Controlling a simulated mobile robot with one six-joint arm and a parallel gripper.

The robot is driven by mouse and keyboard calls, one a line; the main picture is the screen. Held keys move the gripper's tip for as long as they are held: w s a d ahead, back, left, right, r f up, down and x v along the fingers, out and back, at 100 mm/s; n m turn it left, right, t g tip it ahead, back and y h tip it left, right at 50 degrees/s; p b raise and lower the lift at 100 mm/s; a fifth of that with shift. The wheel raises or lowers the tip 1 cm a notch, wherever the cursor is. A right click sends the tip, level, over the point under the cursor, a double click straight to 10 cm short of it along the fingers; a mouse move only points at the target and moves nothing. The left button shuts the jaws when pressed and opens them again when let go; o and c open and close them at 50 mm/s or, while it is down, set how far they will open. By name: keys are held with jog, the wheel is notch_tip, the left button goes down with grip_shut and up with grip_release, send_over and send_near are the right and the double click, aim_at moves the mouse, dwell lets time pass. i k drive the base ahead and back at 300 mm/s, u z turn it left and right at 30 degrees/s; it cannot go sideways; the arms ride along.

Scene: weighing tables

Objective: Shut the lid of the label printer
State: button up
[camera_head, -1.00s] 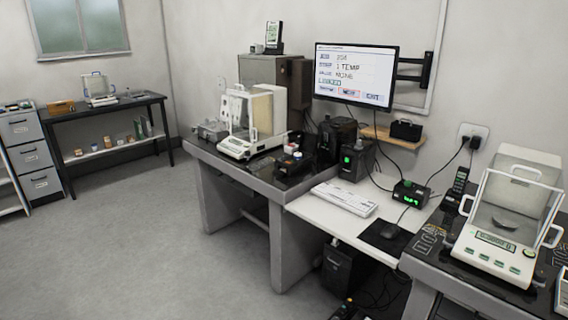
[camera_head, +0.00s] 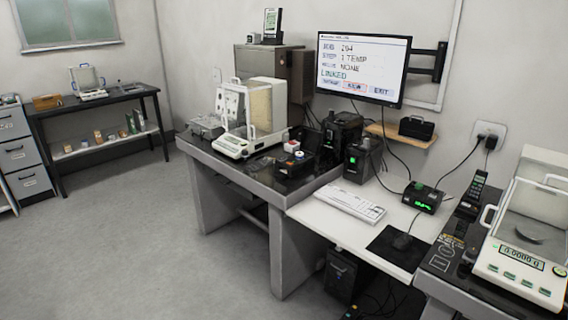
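Two black boxy devices stand near the middle of the view. One device (camera_head: 341,134) is at the right end of the dark weighing table. The other device (camera_head: 361,161) has a green light and stands just in front and to the right of it. Either could be the label printer; at this size I cannot tell which, nor whether a lid is up. My gripper is not in view.
The dark weighing table (camera_head: 230,172) bears a balance (camera_head: 234,146) and small items. A white desk (camera_head: 330,222) holds a keyboard (camera_head: 349,203) and mouse. Another balance (camera_head: 520,264) stands at the right. A monitor (camera_head: 362,66) hangs above. Grey floor (camera_head: 130,250) is clear at the left.

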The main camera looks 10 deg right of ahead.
aim_at(311, 142)
jog(key=z, duration=0.1)
jog(key=i, duration=0.15)
jog(key=k, duration=1.35)
jog(key=u, duration=0.25)
jog(key=i, duration=0.5)
jog(key=u, duration=0.55)
jog(key=i, duration=1.85)
jog(key=z, duration=0.45)
